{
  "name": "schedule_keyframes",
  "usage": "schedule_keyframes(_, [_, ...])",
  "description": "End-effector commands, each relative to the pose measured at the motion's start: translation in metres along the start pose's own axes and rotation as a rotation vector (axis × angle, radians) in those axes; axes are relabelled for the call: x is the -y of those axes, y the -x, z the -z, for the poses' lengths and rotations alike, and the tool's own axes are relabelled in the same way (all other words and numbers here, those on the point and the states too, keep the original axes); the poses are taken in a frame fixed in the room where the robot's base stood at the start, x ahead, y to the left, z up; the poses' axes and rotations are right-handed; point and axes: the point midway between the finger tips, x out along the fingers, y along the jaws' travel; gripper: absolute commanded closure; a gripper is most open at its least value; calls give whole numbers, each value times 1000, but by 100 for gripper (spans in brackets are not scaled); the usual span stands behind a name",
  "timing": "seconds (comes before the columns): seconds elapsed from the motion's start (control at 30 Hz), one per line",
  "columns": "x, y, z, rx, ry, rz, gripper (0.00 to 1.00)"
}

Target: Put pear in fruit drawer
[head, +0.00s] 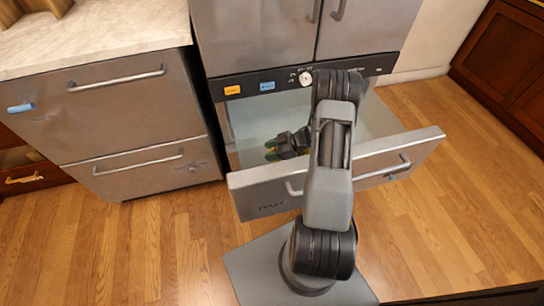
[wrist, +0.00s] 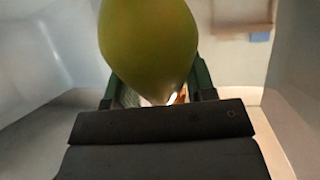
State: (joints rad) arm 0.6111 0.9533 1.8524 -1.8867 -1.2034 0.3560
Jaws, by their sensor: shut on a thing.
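The green pear (wrist: 150,45) fills the upper middle of the wrist view. My gripper (wrist: 155,92) is shut on it, with dark green fingers at both sides. In the head view my gripper (head: 272,149) is inside the opening of the pulled-out drawer, toward its left side. Only a small green-yellow patch shows there, so the pear is mostly hidden. The fruit drawer (head: 262,204) is open, with a steel front and pale inner walls. In the wrist view, pale drawer walls (wrist: 40,50) rise on both sides. I cannot tell whether the pear touches the drawer floor.
Steel fridge doors (head: 255,40) stand above the drawer, with an orange tag (head: 232,90) and a blue tag (head: 267,86) on the strip below. A steel drawer unit (head: 120,110) under a marble counter (head: 90,30) stands at left. Wooden floor is clear at right.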

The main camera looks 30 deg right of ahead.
Motion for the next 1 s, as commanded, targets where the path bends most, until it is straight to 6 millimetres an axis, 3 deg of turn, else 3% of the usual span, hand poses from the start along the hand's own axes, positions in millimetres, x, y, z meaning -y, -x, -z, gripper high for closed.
schedule_keyframes(0.27, [0, -14, -31, 0, -3, -3, 78])
schedule_keyframes(0.67, [0, -16, -34, 0, -2, -3, 78])
schedule_keyframes(0.7, [0, -15, -34, 1, -2, -3, 46])
schedule_keyframes(0.93, [0, -15, -33, 1, -2, -3, 24])
schedule_keyframes(1.0, [0, -15, -33, 1, -2, -3, 24])
